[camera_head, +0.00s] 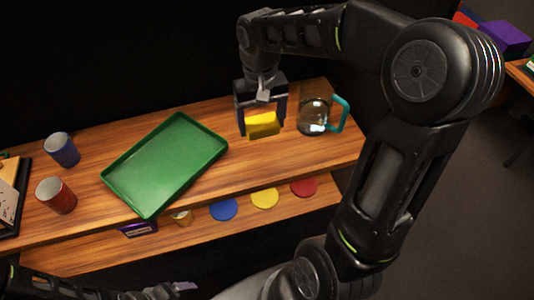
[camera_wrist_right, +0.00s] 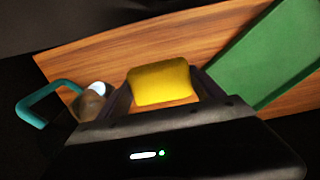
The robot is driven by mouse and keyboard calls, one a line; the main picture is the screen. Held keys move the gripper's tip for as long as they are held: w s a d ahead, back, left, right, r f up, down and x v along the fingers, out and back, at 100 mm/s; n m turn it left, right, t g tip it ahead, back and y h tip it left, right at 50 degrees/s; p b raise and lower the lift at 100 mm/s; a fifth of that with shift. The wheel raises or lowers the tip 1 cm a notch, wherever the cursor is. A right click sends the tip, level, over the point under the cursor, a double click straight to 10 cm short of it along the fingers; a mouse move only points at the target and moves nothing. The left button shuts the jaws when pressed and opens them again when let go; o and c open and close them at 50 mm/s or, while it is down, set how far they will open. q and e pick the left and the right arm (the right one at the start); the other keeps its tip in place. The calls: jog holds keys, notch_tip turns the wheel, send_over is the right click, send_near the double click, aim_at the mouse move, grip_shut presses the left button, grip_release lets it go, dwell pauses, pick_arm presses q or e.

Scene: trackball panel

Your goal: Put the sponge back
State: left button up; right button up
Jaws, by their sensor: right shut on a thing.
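The yellow sponge (camera_head: 263,125) is between the fingers of my right gripper (camera_head: 261,118), which is shut on it. In the head view it is over the wooden shelf top, between the green tray and the glass jug; I cannot tell whether it touches the wood. The right wrist view also shows the sponge (camera_wrist_right: 160,82) between the two fingers of the gripper (camera_wrist_right: 163,95). A dark part of my left arm shows at the bottom left of the head view, but I cannot make out its jaws.
The green tray (camera_head: 206,153) lies left of the sponge. The glass jug (camera_head: 314,115) with a teal handle stands close on the right. A blue cup (camera_head: 62,150) and a red cup (camera_head: 56,195) stand at left. The lower shelf holds blue (camera_head: 223,209), yellow (camera_head: 264,198) and red (camera_head: 303,187) discs.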

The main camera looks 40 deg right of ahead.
jog(key=shift+d+f, duration=0.1)
jog(key=shift+f, duration=0.05)
send_over(263, 155)
notch_tip(263, 155, down, 6)
jog(key=shift+f, duration=0.1)
dwell(0.3)
jog(key=shift+f, duration=1.8)
jog(key=shift+s, duration=0.1)
jog(key=shift+f, duration=0.15)
jog(key=o, duration=1.2)
